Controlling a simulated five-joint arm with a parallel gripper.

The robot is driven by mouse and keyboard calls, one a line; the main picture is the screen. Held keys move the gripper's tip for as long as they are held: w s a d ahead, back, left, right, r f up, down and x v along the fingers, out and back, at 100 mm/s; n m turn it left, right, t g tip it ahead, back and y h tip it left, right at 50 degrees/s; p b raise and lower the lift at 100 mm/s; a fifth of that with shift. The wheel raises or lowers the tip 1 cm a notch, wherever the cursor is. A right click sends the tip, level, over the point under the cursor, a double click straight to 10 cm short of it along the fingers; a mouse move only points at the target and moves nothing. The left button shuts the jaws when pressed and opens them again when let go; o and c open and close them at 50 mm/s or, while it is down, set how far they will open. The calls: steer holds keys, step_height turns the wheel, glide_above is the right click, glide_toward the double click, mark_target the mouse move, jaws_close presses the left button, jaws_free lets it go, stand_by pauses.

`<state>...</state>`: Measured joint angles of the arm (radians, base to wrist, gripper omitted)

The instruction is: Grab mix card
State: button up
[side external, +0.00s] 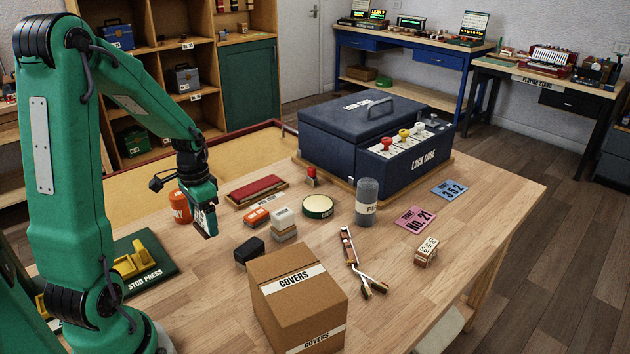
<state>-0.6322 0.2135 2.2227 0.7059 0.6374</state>
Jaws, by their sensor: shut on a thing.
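My gripper (205,222) hangs at the end of the green arm, above the left part of the wooden table. It is shut on a small pale, dark-edged piece that looks like a card; its print is too small to read, so I cannot tell if it is the mix card. The jaws partly hide it. A pink card (415,219) marked "No. 21" and a blue card (450,190) marked "352" lie flat on the table at the right, well apart from my gripper.
An orange container (180,207) stands close behind my gripper. The COVERS box (297,298), a grey jar (367,202), pliers (359,265) and the large LOCK CASE (362,135) occupy the table. The STUD PRESS (140,268) is at left. The table's right front is clear.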

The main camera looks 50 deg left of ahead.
steer(key=w+d+r, duration=0.1)
steer(key=d+r, duration=0.4)
steer(key=d, duration=0.3)
steer(key=shift+w+d, duration=0.15)
steer(key=shift+w, duration=0.05)
steer(key=shift+r, duration=0.15)
